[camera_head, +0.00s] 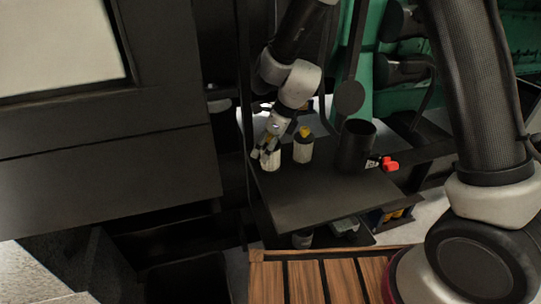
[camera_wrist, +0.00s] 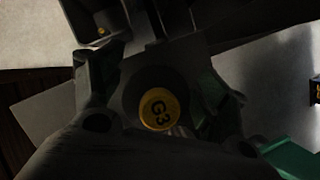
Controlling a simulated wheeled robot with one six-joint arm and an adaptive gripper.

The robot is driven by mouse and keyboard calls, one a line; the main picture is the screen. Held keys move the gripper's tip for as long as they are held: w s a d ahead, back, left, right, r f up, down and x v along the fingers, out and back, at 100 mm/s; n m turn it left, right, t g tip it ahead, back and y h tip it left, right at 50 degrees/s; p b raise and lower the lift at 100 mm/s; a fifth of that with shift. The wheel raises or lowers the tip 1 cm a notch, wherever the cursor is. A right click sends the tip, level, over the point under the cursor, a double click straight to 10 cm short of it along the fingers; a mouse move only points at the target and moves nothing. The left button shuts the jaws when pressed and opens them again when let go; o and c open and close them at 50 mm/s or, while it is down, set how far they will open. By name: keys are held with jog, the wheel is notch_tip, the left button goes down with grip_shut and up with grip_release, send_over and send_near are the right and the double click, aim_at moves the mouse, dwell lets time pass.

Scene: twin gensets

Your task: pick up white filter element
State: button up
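A white filter element (camera_head: 271,161) stands upright on a dark shelf (camera_head: 315,200), near its left edge. My gripper (camera_head: 268,149) is just above it, pointing down, with its fingers at the filter's top and hiding that top. In the wrist view, a round yellow cap marked G3 (camera_wrist: 158,108) with a dark ring around it lies between the spread fingers of my gripper (camera_wrist: 160,105). The fingers look open; contact with the sides cannot be made out. A second white cylinder (camera_head: 303,152) with a yellow top stands just to the right.
A black cylindrical container (camera_head: 356,146) stands farther right on the shelf, with a red-ended part (camera_head: 389,164) beside it. Green machinery (camera_head: 374,60) rises behind. A dark cabinet (camera_head: 110,170) stands to the left. The shelf's front part is clear.

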jog(key=c, duration=0.7)
notch_tip(320, 180, up, 15)
jog(key=shift+r, duration=0.1)
jog(key=shift+d, duration=0.1)
dwell(0.4)
